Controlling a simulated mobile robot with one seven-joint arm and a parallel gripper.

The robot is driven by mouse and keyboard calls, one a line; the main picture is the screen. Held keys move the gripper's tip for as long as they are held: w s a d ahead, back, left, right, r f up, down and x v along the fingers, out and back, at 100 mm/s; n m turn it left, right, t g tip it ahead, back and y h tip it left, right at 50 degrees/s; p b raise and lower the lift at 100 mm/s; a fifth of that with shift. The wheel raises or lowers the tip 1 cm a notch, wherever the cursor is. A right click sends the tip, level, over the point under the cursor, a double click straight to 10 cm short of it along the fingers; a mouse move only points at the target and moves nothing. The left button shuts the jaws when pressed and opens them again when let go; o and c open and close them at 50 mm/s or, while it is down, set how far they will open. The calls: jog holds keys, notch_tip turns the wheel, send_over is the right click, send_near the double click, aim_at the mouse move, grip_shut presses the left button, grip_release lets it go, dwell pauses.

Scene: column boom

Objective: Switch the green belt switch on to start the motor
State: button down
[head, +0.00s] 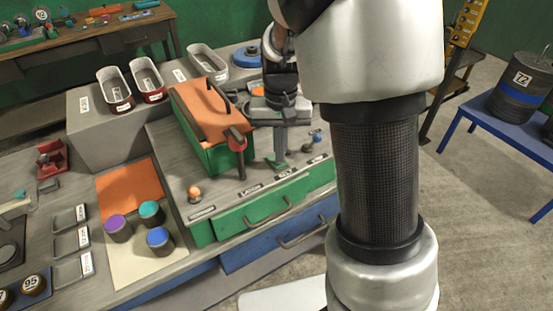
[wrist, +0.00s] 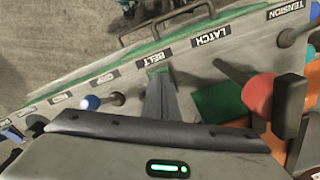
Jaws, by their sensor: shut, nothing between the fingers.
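The green belt switch (head: 276,164) is a small green piece on the sloped grey panel, by the BELT label. In the wrist view the switch (wrist: 158,72) shows just below the BELT label (wrist: 157,58), partly covered by my fingertips. My gripper (head: 281,158) points down at the panel, with its fingers together and empty. In the wrist view the tips of my gripper (wrist: 159,82) are at the switch; I cannot tell if they touch it. Which way the switch is set is unclear.
A red-knobbed latch lever (wrist: 257,94) stands close to my gripper. A blue-tipped control (wrist: 91,102) is on the other side. An orange-topped green box (head: 203,110) stands behind the lever. Green and blue drawers with handles (head: 268,213) are below the panel.

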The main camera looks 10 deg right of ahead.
jog(key=shift+f+b, duration=0.3)
jog(key=shift+f, duration=0.2)
notch_tip(320, 180, up, 7)
jog(key=p, duration=0.5)
jog(key=shift+p, duration=0.3)
dwell(0.5)
jog(key=s+r+n+t+p, duration=0.1)
jog(key=s+r+t, duration=0.4)
jog(key=s+r, duration=1.1)
jog(key=shift+s+n+t, duration=0.3)
jog(key=shift+s+n, duration=0.4)
jog(key=shift+s, duration=0.55)
